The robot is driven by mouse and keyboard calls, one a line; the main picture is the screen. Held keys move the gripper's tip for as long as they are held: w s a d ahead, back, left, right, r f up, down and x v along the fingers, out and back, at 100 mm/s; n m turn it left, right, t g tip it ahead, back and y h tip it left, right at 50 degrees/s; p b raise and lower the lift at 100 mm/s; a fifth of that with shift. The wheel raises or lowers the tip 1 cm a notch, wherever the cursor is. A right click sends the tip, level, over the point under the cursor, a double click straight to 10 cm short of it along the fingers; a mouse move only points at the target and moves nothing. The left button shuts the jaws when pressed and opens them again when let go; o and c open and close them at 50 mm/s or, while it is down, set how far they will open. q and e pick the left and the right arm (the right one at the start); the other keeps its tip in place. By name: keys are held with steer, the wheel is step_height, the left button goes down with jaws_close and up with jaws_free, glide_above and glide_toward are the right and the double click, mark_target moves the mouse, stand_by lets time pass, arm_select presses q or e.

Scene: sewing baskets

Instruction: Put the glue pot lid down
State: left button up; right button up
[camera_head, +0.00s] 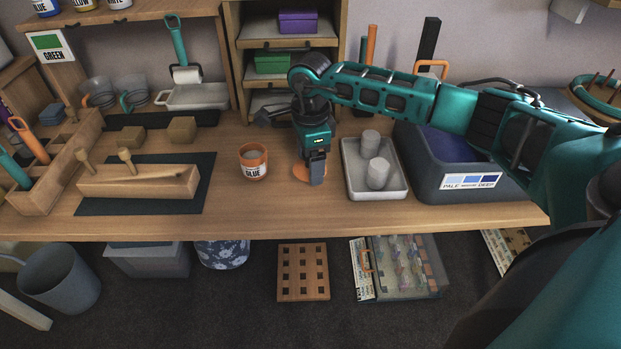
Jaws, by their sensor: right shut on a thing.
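The glue pot (253,163) stands upright on the workbench (240,215), with an orange rim and a white label reading GLUE. Its top looks open. My right gripper (316,176) points down just to the right of the pot. It is shut on the orange glue pot lid (301,172), which shows partly to the left of the fingers, at or just above the bench top. I cannot tell whether the lid touches the wood. The fingers hide part of the lid. My left gripper is not in view.
A white tray (351,184) with two pale cylinders stands close right of the gripper. A dark bin labelled PALE and DEEP (430,178) is beyond it. A wooden block (140,187) lies on a dark mat (200,190) at left. Bare bench lies in front of the pot.

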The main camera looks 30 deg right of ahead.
mark_target(310, 190)
step_height(310, 190, down, 6)
steer(key=shift+r, duration=0.25)
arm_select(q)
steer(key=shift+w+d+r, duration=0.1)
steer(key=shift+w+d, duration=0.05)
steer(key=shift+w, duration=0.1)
arm_select(e)
steer(key=shift+f+b, duration=0.2)
steer(key=shift+b, duration=0.15)
steer(key=o, duration=1)
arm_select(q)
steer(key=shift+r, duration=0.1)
arm_select(e)
steer(key=shift+r, duration=0.2)
